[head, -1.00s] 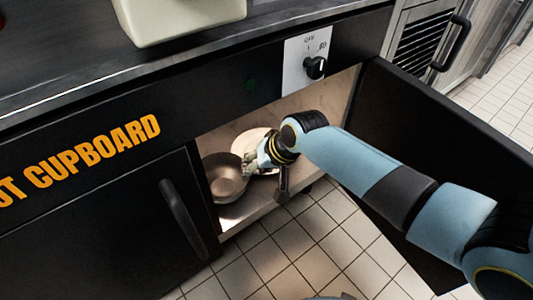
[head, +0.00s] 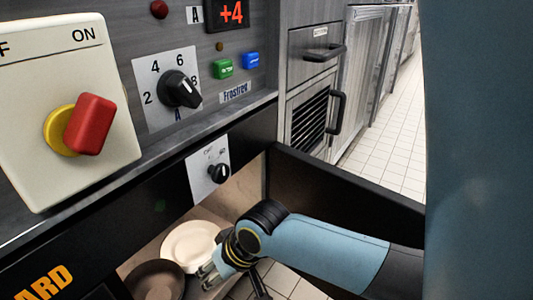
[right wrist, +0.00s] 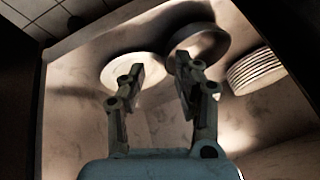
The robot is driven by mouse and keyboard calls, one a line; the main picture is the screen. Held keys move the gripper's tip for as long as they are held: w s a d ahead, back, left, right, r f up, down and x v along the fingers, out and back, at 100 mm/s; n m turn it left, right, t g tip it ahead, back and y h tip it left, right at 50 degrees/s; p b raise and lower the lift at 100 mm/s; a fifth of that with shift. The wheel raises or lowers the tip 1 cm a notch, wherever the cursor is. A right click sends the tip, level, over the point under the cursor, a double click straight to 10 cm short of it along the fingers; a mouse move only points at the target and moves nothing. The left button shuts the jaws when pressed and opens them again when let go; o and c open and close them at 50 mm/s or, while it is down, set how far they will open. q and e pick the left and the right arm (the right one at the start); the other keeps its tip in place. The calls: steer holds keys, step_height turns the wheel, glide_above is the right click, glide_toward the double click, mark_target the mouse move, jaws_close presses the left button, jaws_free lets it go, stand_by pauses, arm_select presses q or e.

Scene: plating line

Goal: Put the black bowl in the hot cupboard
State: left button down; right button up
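The black bowl (head: 154,284) sits inside the open hot cupboard (head: 243,191), left of a pale plate (head: 192,243); the bottom edge of the head view cuts it off. My right gripper (head: 208,277) is inside the opening, just right of the bowl and apart from it. In the right wrist view the gripper (right wrist: 158,70) has its fingers spread with nothing between them. The dark bowl (right wrist: 212,43) lies beyond the right fingertip there, and the plate (right wrist: 128,68) lies behind the left fingertip. My left gripper is not in view.
A stack of plates (right wrist: 256,70) stands at the right in the right wrist view. The open cupboard door (head: 335,188) stands beside my right arm. A dial (head: 219,172) is above the opening. A red switch (head: 90,123) and other controls are above the counter.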

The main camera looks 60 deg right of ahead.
steer(key=s+r+n, duration=0.2)
steer(key=s+r, duration=0.3)
steer(key=s, duration=0.2)
steer(key=s+r+n+h, duration=0.1)
steer(key=s+r+n, duration=0.1)
steer(key=s+r, duration=0.2)
steer(key=s, duration=0.3)
steer(key=shift+s+d+r+h, duration=0.3)
steer(key=shift+r, duration=0.05)
